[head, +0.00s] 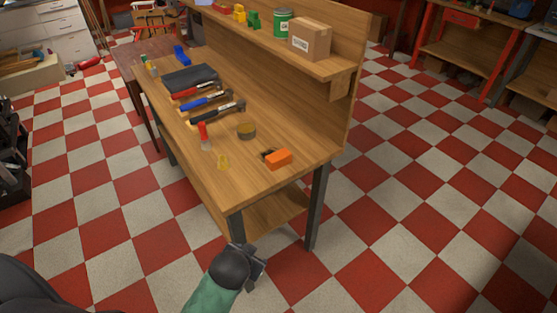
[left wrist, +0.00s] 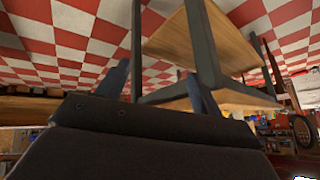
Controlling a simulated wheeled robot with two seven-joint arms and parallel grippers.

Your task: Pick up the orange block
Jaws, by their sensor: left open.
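The orange block (head: 278,159) lies on the wooden workbench (head: 290,135), close to its near right corner. A small dark item touches or sits just beside its left side; I cannot tell which. My left gripper (head: 257,266) is low in front of the bench, beside its front legs and below the tabletop, well apart from the block. In the left wrist view my left gripper (left wrist: 156,88) shows two spread fingers with nothing between them. That view shows the bench's underside region and legs upside down, and the block is not visible there. My right gripper is not in view.
Bench legs (head: 319,205) and a lower shelf (head: 265,212) stand close to my left gripper. An upper shelf holds a cardboard box (head: 311,39).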

